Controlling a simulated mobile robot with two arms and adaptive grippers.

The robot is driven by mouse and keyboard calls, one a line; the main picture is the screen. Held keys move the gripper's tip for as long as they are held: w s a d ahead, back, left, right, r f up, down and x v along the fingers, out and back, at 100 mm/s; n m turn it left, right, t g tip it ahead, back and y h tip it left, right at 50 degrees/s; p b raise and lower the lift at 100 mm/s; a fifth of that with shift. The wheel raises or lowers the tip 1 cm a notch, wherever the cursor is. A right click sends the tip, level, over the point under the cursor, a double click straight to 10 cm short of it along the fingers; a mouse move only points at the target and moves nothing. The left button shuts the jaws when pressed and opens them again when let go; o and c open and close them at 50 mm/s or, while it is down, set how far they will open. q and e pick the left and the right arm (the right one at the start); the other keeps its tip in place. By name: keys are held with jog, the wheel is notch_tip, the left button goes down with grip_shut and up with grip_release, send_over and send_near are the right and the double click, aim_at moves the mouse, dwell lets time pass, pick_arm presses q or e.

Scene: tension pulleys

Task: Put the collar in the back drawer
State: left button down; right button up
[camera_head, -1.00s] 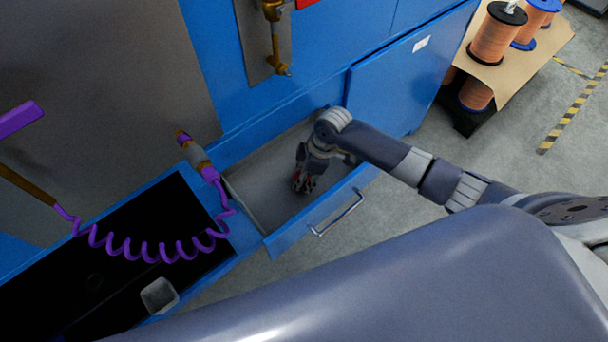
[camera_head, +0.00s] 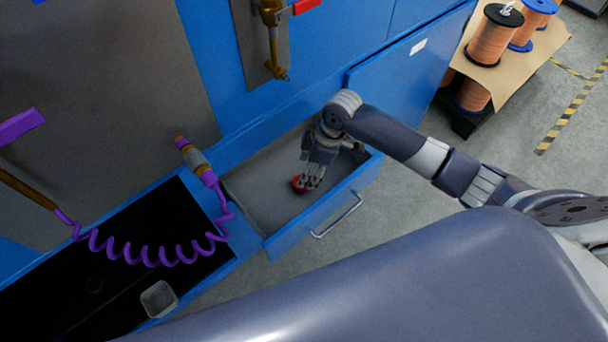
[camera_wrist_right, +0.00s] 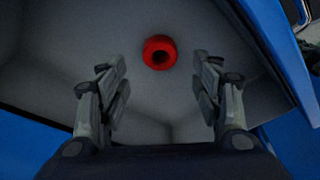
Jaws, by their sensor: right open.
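The red ring-shaped collar (camera_head: 299,184) lies on the grey floor of the pulled-out drawer (camera_head: 285,247) in the blue cabinet. In the right wrist view the collar (camera_wrist_right: 159,52) lies flat, its dark hole facing up, beyond and between the fingertips. My right gripper (camera_head: 311,184) reaches down into the drawer just above and beside the collar. In the right wrist view the right gripper (camera_wrist_right: 160,88) is open, with nothing between its fingers. My left gripper is not in view.
The drawer's metal handle (camera_head: 338,215) is on its front. A coiled purple hose (camera_head: 150,250) and a small grey cup (camera_head: 159,298) are at the lower left, over a black surface. Orange spools (camera_head: 495,35) stand at the upper right. Grey floor lies to the right.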

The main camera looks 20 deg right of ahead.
jog(key=v, duration=0.6)
dwell(0.3)
